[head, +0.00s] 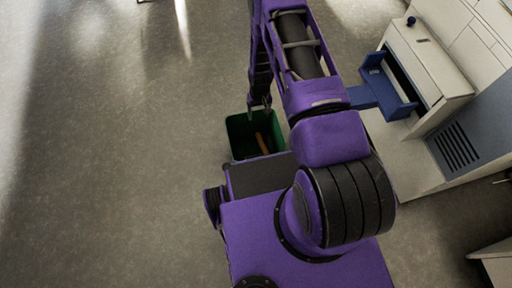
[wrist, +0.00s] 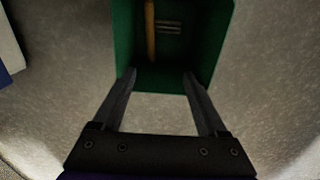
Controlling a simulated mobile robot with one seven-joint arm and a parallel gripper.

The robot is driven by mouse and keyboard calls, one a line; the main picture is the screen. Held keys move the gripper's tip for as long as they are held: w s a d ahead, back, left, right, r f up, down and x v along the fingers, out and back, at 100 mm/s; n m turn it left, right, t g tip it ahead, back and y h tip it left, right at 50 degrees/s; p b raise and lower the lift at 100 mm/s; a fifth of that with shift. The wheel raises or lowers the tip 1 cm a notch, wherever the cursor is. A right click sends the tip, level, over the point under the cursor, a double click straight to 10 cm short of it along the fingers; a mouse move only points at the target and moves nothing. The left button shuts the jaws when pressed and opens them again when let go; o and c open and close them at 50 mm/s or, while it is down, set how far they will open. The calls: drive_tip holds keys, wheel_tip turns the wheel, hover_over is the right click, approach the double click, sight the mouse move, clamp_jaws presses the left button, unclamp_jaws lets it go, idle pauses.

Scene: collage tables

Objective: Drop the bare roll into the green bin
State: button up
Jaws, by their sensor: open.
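The green bin (head: 236,128) stands on the floor at the middle of the head view, and in the wrist view (wrist: 207,40) it is at the top centre. A long, thin tan-brown roll (head: 261,143) lies inside the bin; in the wrist view it shows as an upright strip (wrist: 151,32) near the bin's left wall. My gripper (wrist: 159,78) is open and empty, its two fingers apart and pointing at the bin's near edge. In the head view my gripper (head: 259,107) hangs over the bin's far side.
A white cabinet (head: 430,62) with an open drawer stands to the right, with a blue tray-like piece (head: 384,92) at the drawer. Small pale bars (wrist: 168,27) show beside the roll in the bin; I cannot tell what they are. The floor at left is clear.

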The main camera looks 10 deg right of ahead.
wheel_tip(320, 180, up, 10)
drive_tip(key=p, duration=0.1)
idle(0.5)
